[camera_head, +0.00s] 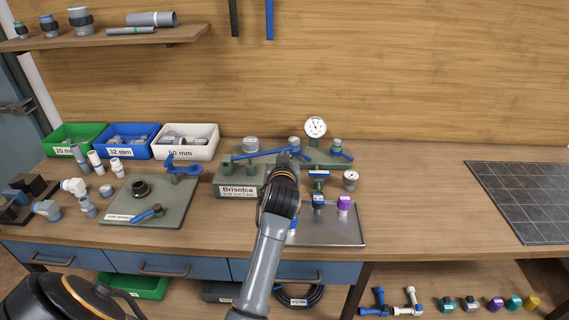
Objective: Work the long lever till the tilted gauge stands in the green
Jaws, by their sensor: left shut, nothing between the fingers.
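A long blue lever (258,155) runs across the top of the green manifold block (238,178) labelled Brisolca. My left gripper (284,160) is shut and empty, at the lever's right-hand part; whether it touches the lever I cannot tell. A round white gauge (316,127) stands behind the manifold, its face toward me. A smaller gauge (351,176) sits to the right with its face tipped upward. Needle positions and any green band are too small to read, and I cannot tell which gauge is the tilted one. My right gripper is not in view.
A short blue handle (342,153) and blue and purple fittings (344,203) stand close to my gripper. A metal tray (345,235) lies in front. A green board (170,215) with fittings is left.

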